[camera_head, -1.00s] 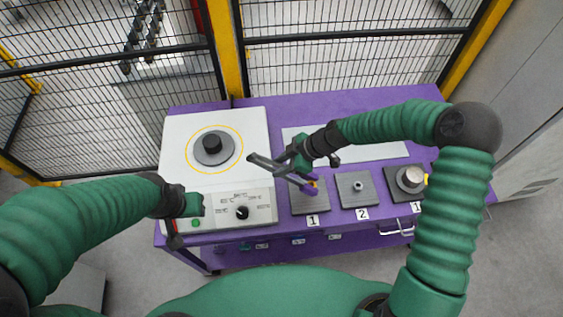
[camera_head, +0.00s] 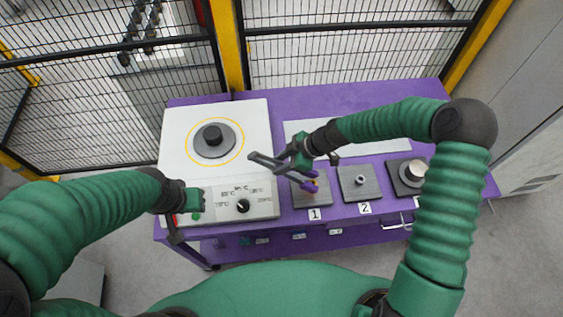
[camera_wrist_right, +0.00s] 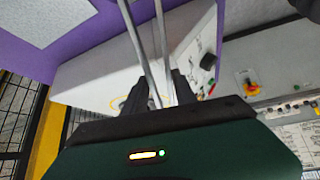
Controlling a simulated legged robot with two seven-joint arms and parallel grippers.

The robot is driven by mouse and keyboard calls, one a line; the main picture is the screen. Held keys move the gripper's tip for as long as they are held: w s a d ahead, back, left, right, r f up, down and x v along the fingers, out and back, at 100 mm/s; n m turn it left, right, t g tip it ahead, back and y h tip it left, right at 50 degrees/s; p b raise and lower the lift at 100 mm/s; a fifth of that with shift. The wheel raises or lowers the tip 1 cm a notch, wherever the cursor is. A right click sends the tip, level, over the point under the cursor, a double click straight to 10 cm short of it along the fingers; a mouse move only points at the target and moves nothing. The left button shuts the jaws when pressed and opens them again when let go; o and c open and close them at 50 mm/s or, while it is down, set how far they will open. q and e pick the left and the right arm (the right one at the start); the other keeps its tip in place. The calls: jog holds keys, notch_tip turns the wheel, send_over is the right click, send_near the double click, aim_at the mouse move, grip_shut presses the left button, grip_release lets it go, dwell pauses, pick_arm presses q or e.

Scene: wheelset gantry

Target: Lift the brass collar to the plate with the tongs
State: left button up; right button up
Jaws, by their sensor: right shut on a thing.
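My right gripper (camera_head: 297,156) is shut on the tongs (camera_head: 264,160) above the plate marked 1 (camera_head: 312,199). The tongs' grey handles point left and their purple ends point down to the right. A small brass-coloured piece, apparently the brass collar (camera_head: 314,182), shows at the purple ends over plate 1; whether it is gripped or touching the plate I cannot tell. In the right wrist view, two grey tong bars (camera_wrist_right: 150,50) run up from my jaws; the collar is not visible there. My left gripper (camera_head: 180,215) is at the front left corner of the heater; its jaws are unclear.
Plate 2 (camera_head: 360,184) holds a small ring. A further dark plate at right holds a silver cylinder (camera_head: 412,171). A black mesh fence (camera_head: 340,65) stands behind the purple table.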

dwell(0.4)
notch_tip(320, 180, up, 10)
jog(key=p, duration=0.6)
jog(key=shift+f, duration=0.1)
jog(key=d+f+m+t+h+b, duration=0.2)
jog(key=d+m+t+h+b, duration=0.3)
jog(key=d+m, duration=1)
jog(key=s+h+b, duration=0.1)
jog(key=h+b, duration=0.1)
jog(key=b, duration=0.2)
jog(key=shift+d+f+m+t+b, duration=0.3)
jog(key=shift+f+t, duration=0.05)
jog(key=shift+t, duration=0.05)
jog(key=shift+d, duration=0.15)
